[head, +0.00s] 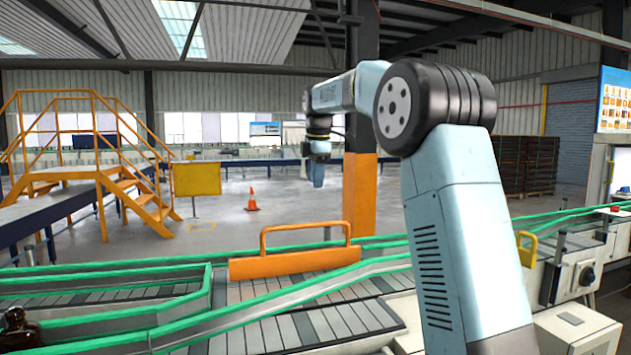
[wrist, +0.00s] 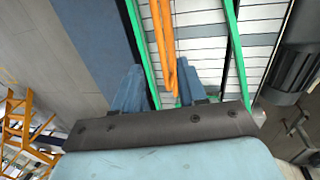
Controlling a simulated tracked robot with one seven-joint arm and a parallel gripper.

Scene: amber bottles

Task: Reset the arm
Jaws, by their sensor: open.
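My gripper (wrist: 157,88) shows in the wrist view with its two blue fingers apart and nothing between them. Beyond the gap lie the conveyor and an orange bar. In the head view my gripper (head: 318,175) hangs from the end of my light-blue arm, pointing down, high above the conveyor area. The arm rises at the right, bends at a large black joint and reaches away to the left.
A slatted conveyor (head: 290,330) with green rails runs across the front. An orange handled guard (head: 295,262) spans it. A dark bottle (head: 18,330) stands at the lower left. An orange pillar (head: 359,195), a traffic cone (head: 252,200) and yellow stairs (head: 95,165) are behind.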

